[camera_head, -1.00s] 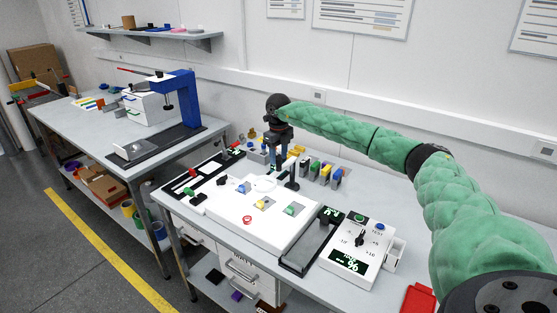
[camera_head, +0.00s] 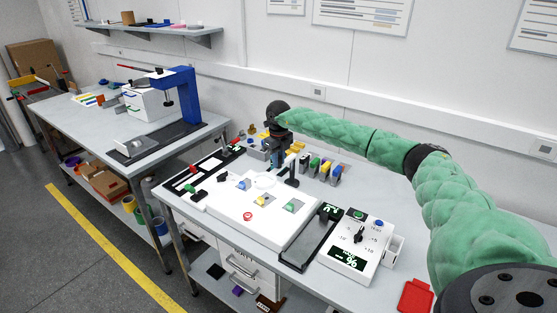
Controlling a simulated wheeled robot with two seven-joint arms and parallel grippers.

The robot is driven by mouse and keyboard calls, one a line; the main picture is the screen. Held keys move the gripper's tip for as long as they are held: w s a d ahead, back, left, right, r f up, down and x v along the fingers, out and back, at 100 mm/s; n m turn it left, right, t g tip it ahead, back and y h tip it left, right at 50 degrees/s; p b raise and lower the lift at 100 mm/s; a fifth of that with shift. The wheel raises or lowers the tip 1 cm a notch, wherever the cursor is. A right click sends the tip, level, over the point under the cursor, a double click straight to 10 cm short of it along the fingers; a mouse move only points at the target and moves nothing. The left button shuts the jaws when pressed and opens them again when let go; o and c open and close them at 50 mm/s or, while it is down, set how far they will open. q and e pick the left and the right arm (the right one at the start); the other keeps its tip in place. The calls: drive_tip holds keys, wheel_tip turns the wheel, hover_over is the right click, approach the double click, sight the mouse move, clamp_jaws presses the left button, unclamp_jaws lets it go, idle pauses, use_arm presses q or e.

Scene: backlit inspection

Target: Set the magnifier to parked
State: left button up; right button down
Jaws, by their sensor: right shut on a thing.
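The magnifier (camera_head: 264,181), a pale round lens, is above the back of the white light box (camera_head: 250,208). A dark upright post (camera_head: 292,172) stands just right of it. My right gripper (camera_head: 277,163) reaches in from the right, points down and is right behind the lens. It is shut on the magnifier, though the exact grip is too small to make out. Small yellow, blue and green pieces and a red button (camera_head: 248,216) are on the light box. My left gripper is out of view.
A control box with a dial (camera_head: 359,240) and a dark tray (camera_head: 311,240) stand to the right. A black and white board (camera_head: 198,174) lies left. A second bench with a blue stand (camera_head: 182,95) is farther left.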

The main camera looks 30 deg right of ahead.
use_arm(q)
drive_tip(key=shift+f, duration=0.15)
use_arm(e)
drive_tip(key=shift+w, duration=0.15)
